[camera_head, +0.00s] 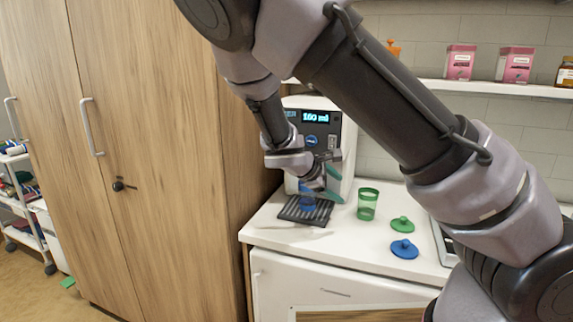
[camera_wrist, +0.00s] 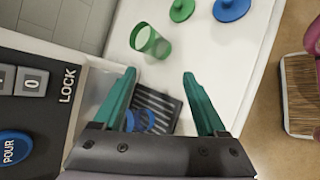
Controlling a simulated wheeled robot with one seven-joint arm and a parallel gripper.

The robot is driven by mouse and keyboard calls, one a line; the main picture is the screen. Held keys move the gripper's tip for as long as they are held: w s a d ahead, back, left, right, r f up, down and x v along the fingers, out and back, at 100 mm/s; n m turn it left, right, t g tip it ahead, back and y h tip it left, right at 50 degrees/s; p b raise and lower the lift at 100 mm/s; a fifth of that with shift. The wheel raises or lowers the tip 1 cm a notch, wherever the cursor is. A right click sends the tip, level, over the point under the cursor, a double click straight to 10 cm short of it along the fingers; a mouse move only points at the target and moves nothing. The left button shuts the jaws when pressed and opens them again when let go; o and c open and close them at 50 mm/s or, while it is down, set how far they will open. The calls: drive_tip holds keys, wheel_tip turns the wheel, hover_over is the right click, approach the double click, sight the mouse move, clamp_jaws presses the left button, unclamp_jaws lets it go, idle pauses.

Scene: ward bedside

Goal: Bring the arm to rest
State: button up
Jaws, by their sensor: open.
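My gripper (camera_wrist: 158,85) is open, with its two green fingers apart and nothing between them in the wrist view. In the head view my gripper (camera_head: 328,185) is in front of the water dispenser (camera_head: 318,108), above its dark drip tray (camera_head: 296,213). A blue cup (camera_head: 307,201) stands on the tray, partly hidden by my gripper. It also shows in the wrist view (camera_wrist: 140,121) beyond the fingers. My arm reaches across the head view from the right to the dispenser. The dispenser's display reads what looks like 160 ml.
A green cup (camera_head: 367,204), a green lid (camera_head: 402,224) and a blue lid (camera_head: 404,249) are on the white counter (camera_head: 345,243) right of the tray. A tall wooden cabinet (camera_head: 150,150) stands close on the left. A shelf (camera_head: 500,87) with pink boxes (camera_head: 459,62) runs along the wall.

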drive_tip(key=s+d+r+m+g+y, duration=0.3)
drive_tip(key=s+d+m+g+y, duration=0.2)
drive_tip(key=d+m, duration=0.25)
drive_tip(key=s+d+r+m+t+y, duration=0.2)
drive_tip(key=s+r+m, duration=0.3)
drive_tip(key=r, duration=0.6)
drive_tip(key=s+d+r+m+t+y, duration=0.1)
drive_tip(key=s+r+m+t+y, duration=0.2)
drive_tip(key=s+r+m, duration=0.3)
wheel_tip(320, 180, up, 5)
drive_tip(key=s+t, duration=0.1)
drive_tip(key=s, duration=0.1)
drive_tip(key=shift+s+d, duration=0.3)
drive_tip(key=shift+d, duration=0.1)
